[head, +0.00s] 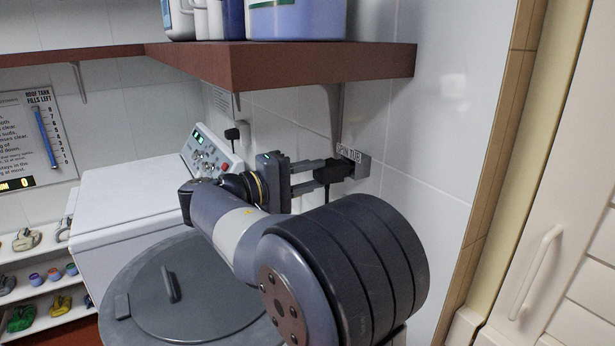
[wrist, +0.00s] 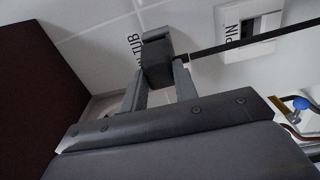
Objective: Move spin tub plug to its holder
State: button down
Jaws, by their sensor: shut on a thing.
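The spin tub plug (head: 334,170) is a small black block in the head view. My gripper (head: 322,175) is shut on it, with its two grey fingers reaching right toward the wall. The holder (head: 363,166) is a small grey box on the tiled wall, under a "SPIN TUB" label. The plug is right at the holder's front. I cannot tell if it is inside it or only against it. In the wrist view the dark plug (wrist: 156,64) sits between my gripper's fingertips (wrist: 160,82), close to the grey holder (wrist: 157,35). A black cord runs right from the plug.
A red-brown shelf (head: 290,66) with bottles hangs above my arm. A white machine (head: 125,200) with a control panel and a grey round lid (head: 190,290) are at the left. A white wall plate (wrist: 250,28) is beyond the cord in the wrist view.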

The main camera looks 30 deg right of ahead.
jog(key=shift+d, duration=1.25)
jog(key=c, duration=1)
grip_release()
jog(key=a+b, duration=0.1)
jog(key=a, duration=0.9)
jog(key=shift+s+a+b, duration=0.1)
jog(key=shift+a+b, duration=0.2)
jog(key=shift+a, duration=0.1)
jog(key=shift+d, duration=0.1)
jog(key=d+p, duration=0.1)
jog(key=d, duration=0.9)
jog(key=shift+d+p, duration=0.3)
jog(key=shift+d, duration=0.05)
jog(key=shift+a, duration=0.35)
jog(key=shift+d, duration=0.15)
